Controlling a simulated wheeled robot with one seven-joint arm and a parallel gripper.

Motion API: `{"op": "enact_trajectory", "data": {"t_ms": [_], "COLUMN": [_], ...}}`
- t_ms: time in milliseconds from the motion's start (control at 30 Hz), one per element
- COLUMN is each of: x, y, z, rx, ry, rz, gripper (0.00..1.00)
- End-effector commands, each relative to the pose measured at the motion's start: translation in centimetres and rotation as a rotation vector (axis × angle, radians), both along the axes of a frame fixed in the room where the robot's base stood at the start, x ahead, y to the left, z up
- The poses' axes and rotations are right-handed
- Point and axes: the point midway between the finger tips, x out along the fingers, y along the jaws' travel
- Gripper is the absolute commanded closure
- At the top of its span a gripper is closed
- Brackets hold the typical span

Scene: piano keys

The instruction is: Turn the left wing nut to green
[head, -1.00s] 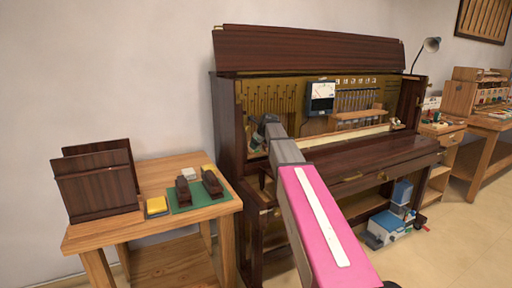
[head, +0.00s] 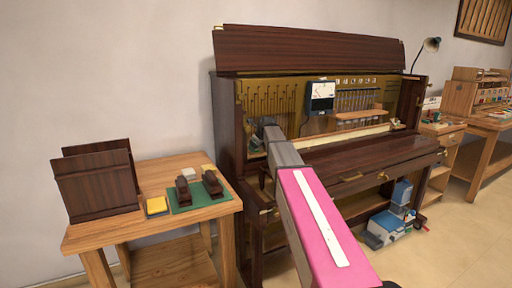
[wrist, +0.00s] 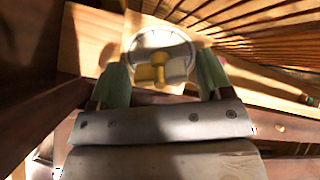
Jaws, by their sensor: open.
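A yellow wing nut (wrist: 158,64) stands out from the middle of a round pale dial (wrist: 160,38) in the wrist view. My gripper (wrist: 163,74) is open, with one green-tipped finger to the left and one to the right of the wing nut. I see gaps between the fingers and the nut, and no clear contact. No green mark shows on the visible part of the dial, and its lower part is hidden behind the nut and gripper. In the head view my arm hides the wing nut at the left end of the piano's open front.
The upright piano (head: 228,125) has its lid raised and a white-faced meter (head: 322,90) inside. Wooden slats (wrist: 255,22) lie close at the upper right of the wrist view. A side table (head: 150,228) stands left of the piano.

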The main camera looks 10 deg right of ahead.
Motion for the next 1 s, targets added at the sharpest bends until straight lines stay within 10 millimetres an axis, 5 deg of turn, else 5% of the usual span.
{"op": "enact_trajectory", "data": {"t_ms": [1000], "x": [-0.22], "y": [-0.07], "z": [0.25], "rx": [0.000], "ry": [0.000], "rz": [0.000], "gripper": [0.28]}}
